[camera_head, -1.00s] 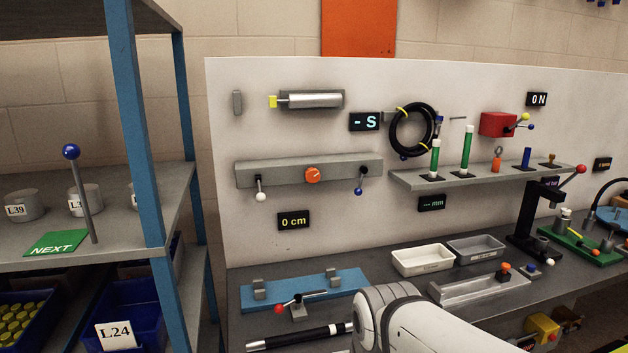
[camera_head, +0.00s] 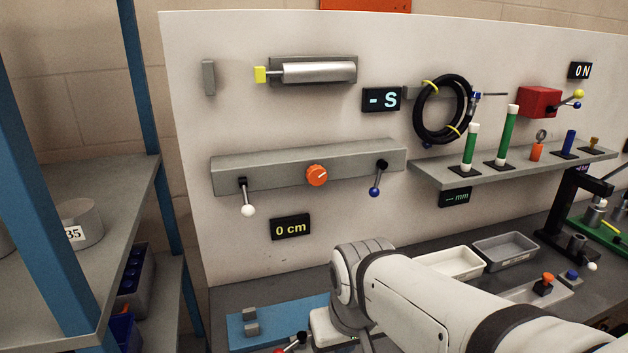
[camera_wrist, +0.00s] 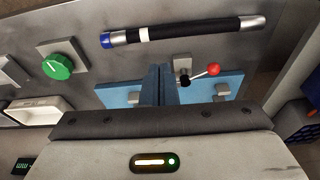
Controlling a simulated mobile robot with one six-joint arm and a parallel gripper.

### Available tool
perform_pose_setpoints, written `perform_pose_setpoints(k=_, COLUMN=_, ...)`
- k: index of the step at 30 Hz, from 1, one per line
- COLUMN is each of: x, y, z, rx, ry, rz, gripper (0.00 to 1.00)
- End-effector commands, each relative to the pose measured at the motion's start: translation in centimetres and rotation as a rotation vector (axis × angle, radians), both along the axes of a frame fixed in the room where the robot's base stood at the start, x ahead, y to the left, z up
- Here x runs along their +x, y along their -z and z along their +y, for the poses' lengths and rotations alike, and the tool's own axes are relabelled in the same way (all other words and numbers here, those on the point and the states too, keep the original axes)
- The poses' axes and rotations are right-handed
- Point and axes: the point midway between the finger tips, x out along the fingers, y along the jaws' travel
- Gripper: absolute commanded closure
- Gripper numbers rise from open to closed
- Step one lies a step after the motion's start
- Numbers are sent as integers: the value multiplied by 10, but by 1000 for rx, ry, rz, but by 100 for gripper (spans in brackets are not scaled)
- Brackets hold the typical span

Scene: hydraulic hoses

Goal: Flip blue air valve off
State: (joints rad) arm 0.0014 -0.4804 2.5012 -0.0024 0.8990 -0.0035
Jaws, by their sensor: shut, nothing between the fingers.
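The blue-knobbed valve lever (camera_head: 375,185) hangs down, slightly tilted, from the right end of a grey bar (camera_head: 270,172) on the white panel. A white-knobbed lever (camera_head: 247,205) hangs at the bar's left end, with an orange dial (camera_head: 316,175) between them. My gripper (camera_wrist: 158,72) shows in the wrist view, its fingers together and empty, above the bench. In the head view my arm is in front of the bench, below the bar, and the fingers cannot be made out. The blue-knobbed lever is not in the wrist view.
A blue fixture (camera_wrist: 120,92), a red-knobbed lever (camera_wrist: 212,70) and a black hose (camera_wrist: 185,32) lie below my gripper. A shelf (camera_head: 90,255) stands at the left. A ledge with green cylinders (camera_head: 505,140) juts out right of the bar. A cylinder (camera_head: 318,72) hangs above it.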

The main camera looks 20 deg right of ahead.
Motion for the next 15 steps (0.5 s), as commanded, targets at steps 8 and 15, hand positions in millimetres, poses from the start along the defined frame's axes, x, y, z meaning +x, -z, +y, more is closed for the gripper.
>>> perform_pose_setpoints(k=8, x=29, y=-40, z=-6, rx=-41, ry=-18, rz=-26, gripper=100)
perform_pose_setpoints(k=15, x=144, y=-169, z=-47, rx=-220, ry=-67, rz=-132, gripper=100)
